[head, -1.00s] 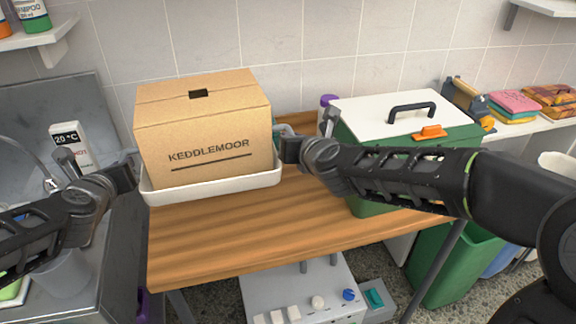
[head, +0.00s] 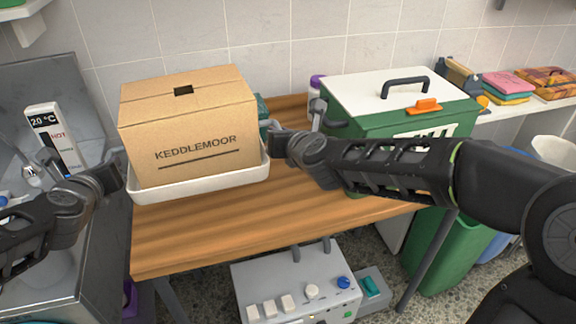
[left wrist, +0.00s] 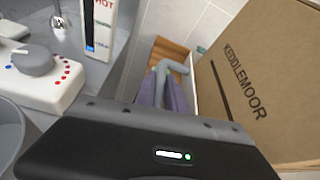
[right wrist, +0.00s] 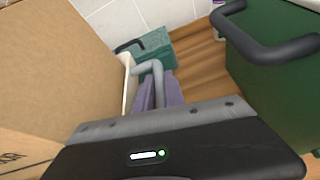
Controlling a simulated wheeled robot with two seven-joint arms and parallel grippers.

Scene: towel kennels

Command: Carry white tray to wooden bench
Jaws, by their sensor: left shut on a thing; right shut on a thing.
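The white tray (head: 200,187) carries a large cardboard box (head: 188,128) marked KEDDLEMOOR. It is over the left part of the wooden bench (head: 230,228); I cannot tell if its base touches the wood. My left gripper (head: 122,172) is shut on the tray's left end, where a grey handle (left wrist: 162,72) shows between the fingers in the left wrist view. My right gripper (head: 268,140) is shut on the tray's right end, with a grey handle (right wrist: 150,70) between the fingers in the right wrist view. The box hides most of the tray's inside.
A green box with a white lid (head: 400,100) stands on the bench to the right. A teal object (head: 262,108) and a purple-capped bottle (head: 317,90) stand behind. A metal sink (head: 60,110) adjoins on the left. The bench's front middle is clear.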

